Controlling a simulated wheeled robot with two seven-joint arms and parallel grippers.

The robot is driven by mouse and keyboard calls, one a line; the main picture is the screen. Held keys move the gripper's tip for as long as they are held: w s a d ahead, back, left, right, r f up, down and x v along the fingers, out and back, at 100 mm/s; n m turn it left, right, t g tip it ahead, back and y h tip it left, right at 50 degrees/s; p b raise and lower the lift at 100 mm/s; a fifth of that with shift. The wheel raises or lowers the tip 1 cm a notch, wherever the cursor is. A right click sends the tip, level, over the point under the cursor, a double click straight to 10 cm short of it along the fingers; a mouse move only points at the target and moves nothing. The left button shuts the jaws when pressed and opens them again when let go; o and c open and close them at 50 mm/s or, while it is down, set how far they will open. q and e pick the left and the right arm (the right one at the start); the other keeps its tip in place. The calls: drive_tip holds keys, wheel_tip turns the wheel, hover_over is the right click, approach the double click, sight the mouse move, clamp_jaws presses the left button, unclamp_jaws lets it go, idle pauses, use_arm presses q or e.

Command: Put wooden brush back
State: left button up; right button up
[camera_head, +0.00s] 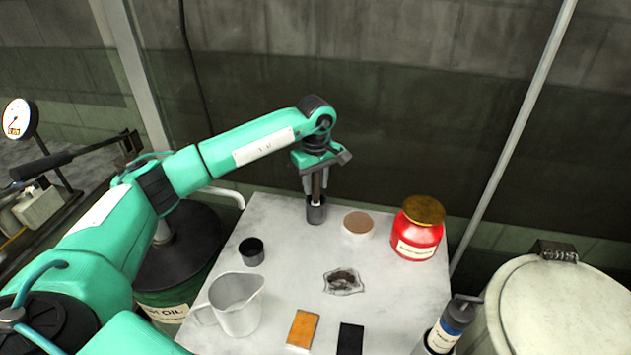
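My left gripper (315,190) points down over the far part of the grey table, with its fingers close on both sides of a brown upright handle, which looks like the wooden brush (317,187). The lower end of the brush is at a dark grey cup-like holder (316,213) that stands on the table; whether it is fully inside is hard to tell at this size. The gripper body hides the top of the handle. My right gripper is not in view.

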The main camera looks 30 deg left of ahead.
use_arm(q)
drive_tip(key=shift+o, duration=0.4)
drive_tip(key=shift+r, duration=0.35)
wheel_tip(320, 180, up, 11)
drive_tip(key=shift+f+b, duration=0.2)
drive_tip(key=shift+b, duration=0.7)
drive_tip(key=shift+r, duration=0.5)
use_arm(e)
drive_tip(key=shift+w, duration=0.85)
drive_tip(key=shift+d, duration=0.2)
